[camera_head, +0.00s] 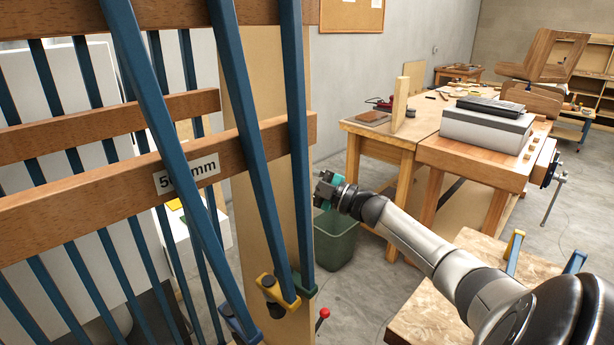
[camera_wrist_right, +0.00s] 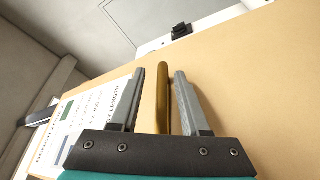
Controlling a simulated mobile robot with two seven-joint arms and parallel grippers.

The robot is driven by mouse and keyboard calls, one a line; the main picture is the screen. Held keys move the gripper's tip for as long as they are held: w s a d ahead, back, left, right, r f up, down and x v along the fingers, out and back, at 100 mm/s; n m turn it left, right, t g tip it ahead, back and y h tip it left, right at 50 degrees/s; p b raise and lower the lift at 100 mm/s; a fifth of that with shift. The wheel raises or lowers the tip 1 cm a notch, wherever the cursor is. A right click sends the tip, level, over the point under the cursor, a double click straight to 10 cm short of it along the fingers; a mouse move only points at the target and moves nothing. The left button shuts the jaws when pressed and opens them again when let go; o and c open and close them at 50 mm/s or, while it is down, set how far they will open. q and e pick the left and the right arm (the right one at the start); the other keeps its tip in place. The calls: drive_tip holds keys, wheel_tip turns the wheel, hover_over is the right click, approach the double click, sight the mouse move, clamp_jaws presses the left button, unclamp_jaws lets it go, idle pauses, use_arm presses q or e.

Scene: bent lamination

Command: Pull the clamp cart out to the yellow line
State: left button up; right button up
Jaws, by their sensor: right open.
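The clamp cart fills the left of the head view, with wooden rails (camera_head: 90,190), several blue bar clamps (camera_head: 255,130) and a tan end panel (camera_head: 297,240). My right gripper (camera_head: 325,189) is at the right side of this panel. In the right wrist view my right gripper (camera_wrist_right: 159,85) is open, its two fingers on either side of a brass-coloured handle (camera_wrist_right: 162,95) in front of the tan panel. A gap shows on each side of the handle. The handle is not visible in the head view. My left gripper and the yellow line are not in view.
A green bin (camera_head: 335,238) stands on the floor behind my right gripper. Workbenches (camera_head: 475,160) stand at the right, one carrying a grey box (camera_head: 487,130). A low wooden table (camera_head: 430,315) is at the front right. Some bare floor (camera_head: 375,270) shows between.

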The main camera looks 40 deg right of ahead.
drive_tip(key=p+v, duration=0.1)
drive_tip(key=v, duration=1.4)
drive_tip(key=shift+d, duration=0.1)
idle(0.3)
